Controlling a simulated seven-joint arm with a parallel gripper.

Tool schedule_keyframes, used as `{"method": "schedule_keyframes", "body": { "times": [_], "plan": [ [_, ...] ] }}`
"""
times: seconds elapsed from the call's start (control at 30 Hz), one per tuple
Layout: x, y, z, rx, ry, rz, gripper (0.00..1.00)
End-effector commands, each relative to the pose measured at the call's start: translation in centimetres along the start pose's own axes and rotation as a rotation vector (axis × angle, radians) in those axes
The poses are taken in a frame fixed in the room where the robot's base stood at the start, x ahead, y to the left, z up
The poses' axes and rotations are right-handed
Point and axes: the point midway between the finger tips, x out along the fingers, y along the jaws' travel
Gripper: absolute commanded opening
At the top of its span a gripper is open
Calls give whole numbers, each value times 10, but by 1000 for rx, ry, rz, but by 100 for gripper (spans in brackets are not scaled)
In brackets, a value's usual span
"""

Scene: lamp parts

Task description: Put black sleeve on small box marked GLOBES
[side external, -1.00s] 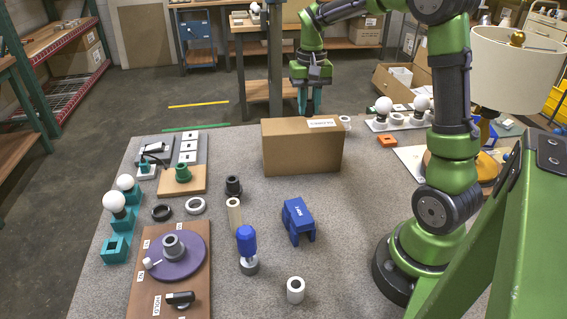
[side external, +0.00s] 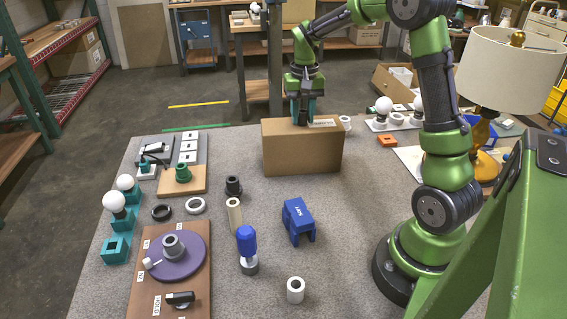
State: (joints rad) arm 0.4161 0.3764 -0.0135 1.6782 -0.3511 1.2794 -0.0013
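A brown cardboard box (side external: 302,152) stands at the back of the table, with a white label (side external: 322,122) on its top; the print is too small to read. My gripper (side external: 302,112) points down over the box's top, left of the label. A dark, short piece (side external: 302,118), which looks like the black sleeve, sits upright between its teal fingertips. The fingers appear closed on it. Its lower end is at or just above the box top; I cannot tell whether it touches.
A dark flanged part (side external: 233,186), a black ring (side external: 161,212) and a white ring (side external: 195,206) lie left of the box. A blue block (side external: 298,221) stands in front. White globes (side external: 384,106) and a lamp (side external: 512,68) are at the right.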

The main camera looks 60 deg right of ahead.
Motion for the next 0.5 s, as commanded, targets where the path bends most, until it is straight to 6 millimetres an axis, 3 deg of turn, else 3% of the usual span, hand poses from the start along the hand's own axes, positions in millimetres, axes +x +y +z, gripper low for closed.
{"method": "schedule_keyframes", "body": {
  "times": [0.1, 0.37, 0.5],
  "plan": [
    [0, 0, 0, 0, 0, 0, 51],
    [-1, 0, 0, 0, 0, 0, 51],
    [-11, 0, 0, -1, 3, -2, 51]
  ]
}}
